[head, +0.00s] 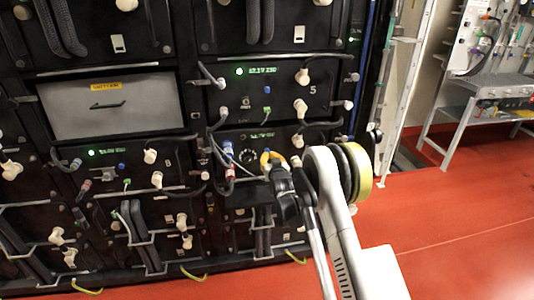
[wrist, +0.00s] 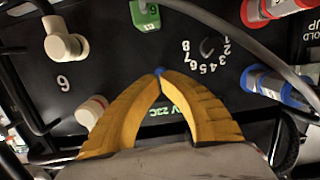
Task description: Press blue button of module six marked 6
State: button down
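Module six (head: 237,137) is a black panel in the rack, below the module marked 5, with a lit green display. In the wrist view it shows upside down, with its white number 6 (wrist: 63,83) at the left. The small blue button (wrist: 158,70) shows right at the tips of my gripper (wrist: 160,75). The two yellow fingers are shut, tips together, with no object visibly held. They partly cover the button and the green display (wrist: 166,110). I cannot tell whether the tips touch or press it. In the head view my gripper (head: 267,160) is at the module's front and hides the button.
Beige plugs (wrist: 62,42), a green connector (wrist: 145,14), and red (wrist: 265,10) and blue-ringed connectors (wrist: 285,90) surround the button. A grey cable (wrist: 235,40) crosses nearby. In the head view, the red floor (head: 460,240) is open at the right.

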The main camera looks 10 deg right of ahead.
jog(key=shift+s+r, duration=0.2)
jog(key=shift+s, duration=0.9)
jog(key=shift+s+r, duration=0.15)
jog(key=shift+s, duration=0.9)
jog(key=s+r+g, duration=0.2)
jog(key=s+r, duration=0.4)
jog(key=r, duration=0.5)
jog(key=s+r+g, duration=0.1)
jog(key=s+r, duration=0.3)
jog(key=s, duration=0.3)
jog(key=s+r+g, duration=0.2)
jog(key=s+r, duration=0.2)
jog(key=s, duration=0.4)
jog(key=s+f+g, duration=0.2)
jog(key=s, duration=1.2)
jog(key=s+f+g, duration=0.2)
jog(key=s, duration=1.3)
jog(key=shift+s+f, duration=0.3)
jog(key=shift+f, duration=0.1)
